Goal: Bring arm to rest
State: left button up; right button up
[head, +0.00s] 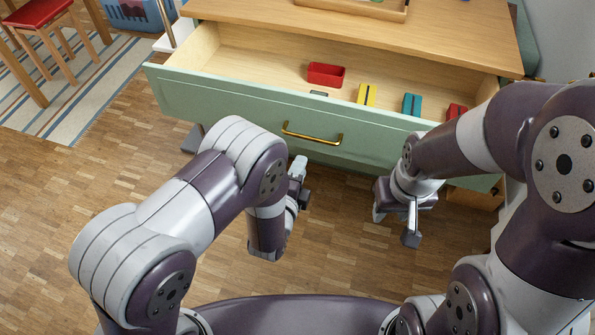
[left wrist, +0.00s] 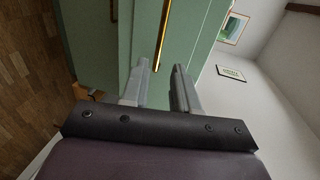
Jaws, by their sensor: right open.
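The green drawer (head: 215,107) is pulled open and has a brass handle (head: 312,136) on its front. My left gripper (head: 299,168) is just in front of the drawer, below the handle in the head view, and apart from it. In the left wrist view its two fingers (left wrist: 159,88) are parted with nothing between them, and the handle (left wrist: 163,38) shows beyond them. My right gripper (head: 395,221) hangs in front of the drawer's right part, pointing down, open and empty. My right forearm hides the drawer's right end.
The drawer holds a red box (head: 326,74), a yellow item (head: 366,95), a teal item (head: 412,104) and a red item (head: 456,111). A wooden tray (head: 390,12) is on the cabinet top. A red stool (head: 38,14) stands far left on a striped rug (head: 75,95). The left floor is clear.

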dwell(0.3)
pick_arm(q)
jog(key=s+a+f+n+g+y, duration=0.2)
jog(key=s+a+f+n+g, duration=0.1)
jog(key=s+f+n+g, duration=0.5)
jog(key=s+a+r+n+g+y, duration=0.3)
jog(key=s+a+r+n+g, duration=0.4)
jog(key=s+a+r+n, duration=0.35)
jog(key=w+a+r+n+t+p, duration=0.2)
jog(key=w+a+r+n, duration=0.1)
jog(key=a+r, duration=0.4)
notch_tip(320, 180, up, 26)
jog(key=d+p, duration=0.1)
jog(key=p, duration=2.4)
jog(key=shift+w, duration=0.25)
